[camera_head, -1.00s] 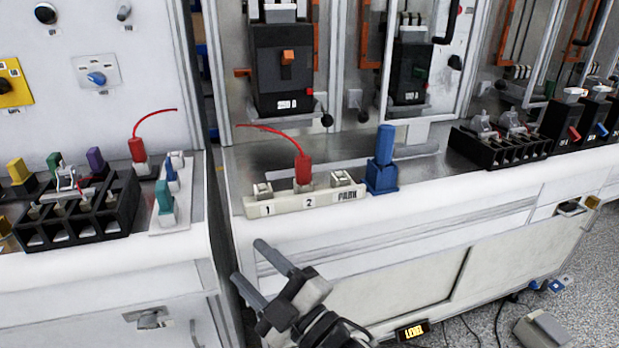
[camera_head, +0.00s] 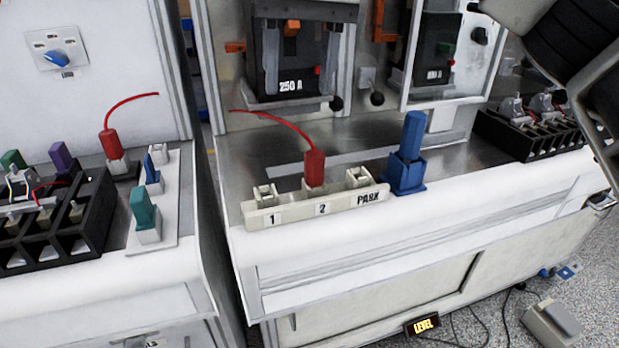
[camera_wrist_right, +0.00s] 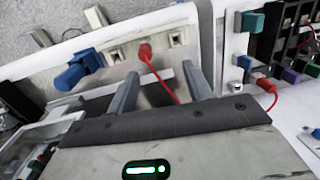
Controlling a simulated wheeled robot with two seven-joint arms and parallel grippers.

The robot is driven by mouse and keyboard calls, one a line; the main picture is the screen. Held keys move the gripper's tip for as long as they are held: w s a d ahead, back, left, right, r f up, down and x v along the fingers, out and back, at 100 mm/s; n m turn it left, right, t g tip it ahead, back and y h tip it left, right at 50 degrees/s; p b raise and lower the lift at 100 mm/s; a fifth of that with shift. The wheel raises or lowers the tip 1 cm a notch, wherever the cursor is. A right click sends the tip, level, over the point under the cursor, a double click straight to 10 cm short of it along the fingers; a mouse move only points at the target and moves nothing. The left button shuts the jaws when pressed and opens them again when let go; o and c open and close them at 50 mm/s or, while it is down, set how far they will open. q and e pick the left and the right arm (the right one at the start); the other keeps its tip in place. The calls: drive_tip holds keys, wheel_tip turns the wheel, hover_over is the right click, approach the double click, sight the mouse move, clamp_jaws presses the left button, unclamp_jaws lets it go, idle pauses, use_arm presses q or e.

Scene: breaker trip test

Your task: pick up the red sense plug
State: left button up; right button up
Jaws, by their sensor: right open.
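One red plug (camera_head: 314,167) with a red lead stands upright in the position marked 2 of a pale holder (camera_head: 290,208); it also shows in the right wrist view (camera_wrist_right: 145,51). A second red plug (camera_head: 111,144) with a lead stands on the left bench. I cannot tell from the pictures which is the sense plug. My left gripper is out of view.
A blue plug (camera_head: 411,139) stands in a blue block right of the holder. A green plug (camera_head: 143,210) and black terminal block (camera_head: 85,228) are on the left bench. A gap separates the benches.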

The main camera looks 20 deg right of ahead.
drive_tip(key=d+r, duration=0.2)
drive_tip(key=h+b, duration=0.1)
hover_over(315, 154)
drive_tip(key=shift+t, duration=0.3)
drive_tip(key=f, duration=0.9)
drive_tip(key=shift+s+d+f, duration=0.1)
drive_tip(key=shift+d+f, duration=0.05)
drive_tip(key=shift+d, duration=0.1)
drive_tip(key=shift+a+f, duration=0.2)
drive_tip(key=shift+f, duration=2.8)
drive_tip(key=c, duration=1.1)
